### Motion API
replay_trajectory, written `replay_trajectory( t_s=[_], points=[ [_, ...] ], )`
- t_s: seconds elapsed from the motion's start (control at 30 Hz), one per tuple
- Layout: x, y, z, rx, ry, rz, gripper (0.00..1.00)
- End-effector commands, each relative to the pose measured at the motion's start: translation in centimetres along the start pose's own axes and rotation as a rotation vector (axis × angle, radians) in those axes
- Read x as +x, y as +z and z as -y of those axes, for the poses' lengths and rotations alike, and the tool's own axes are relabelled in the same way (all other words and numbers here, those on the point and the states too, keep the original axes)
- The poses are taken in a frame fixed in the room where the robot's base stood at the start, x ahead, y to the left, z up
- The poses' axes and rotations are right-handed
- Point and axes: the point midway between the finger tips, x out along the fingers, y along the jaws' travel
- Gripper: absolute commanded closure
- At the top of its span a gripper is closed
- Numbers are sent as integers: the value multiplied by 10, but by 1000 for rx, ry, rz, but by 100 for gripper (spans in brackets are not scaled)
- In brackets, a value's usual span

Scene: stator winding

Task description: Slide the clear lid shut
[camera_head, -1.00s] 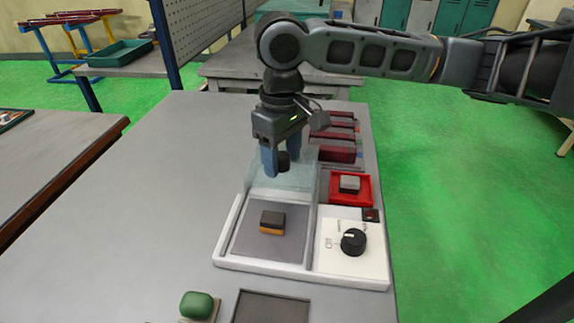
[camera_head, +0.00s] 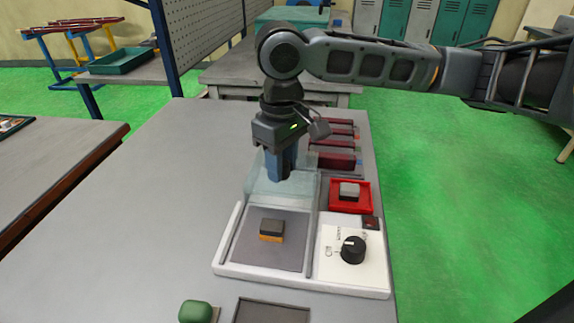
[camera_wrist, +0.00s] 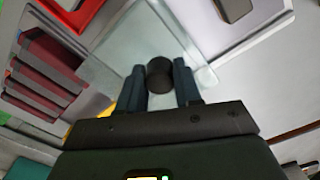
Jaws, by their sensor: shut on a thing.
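The clear lid (camera_head: 262,186) lies over the back part of the white-rimmed tray (camera_head: 233,228). The front part of the tray is uncovered, with a dark and orange block (camera_head: 271,230) on its grey floor. My gripper (camera_head: 281,170) is over the lid, its blue fingers pointing down. In the wrist view the fingers (camera_wrist: 160,82) are on both sides of the lid's dark round knob (camera_wrist: 160,70), shut on it. The clear lid (camera_wrist: 120,40) spreads around the knob in that view. In the head view the fingers hide most of the knob.
Right of the lid are a red tray (camera_head: 336,206) with a grey block (camera_head: 349,190) and a white panel with a black dial (camera_head: 353,250). Dark red blocks (camera_head: 335,160) stand behind them. A green button (camera_head: 196,311) is at the front.

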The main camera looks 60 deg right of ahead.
Motion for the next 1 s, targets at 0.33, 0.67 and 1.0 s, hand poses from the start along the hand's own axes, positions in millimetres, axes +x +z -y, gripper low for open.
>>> replay_trajectory(
  t_s=[0.33, 0.67, 1.0],
  points=[
    [5, 9, 15, -2, -2, 8, 83],
    [6, 16, 28, -2, -4, 6, 83],
    [6, 24, 42, -1, -5, 7, 83]
  ],
)
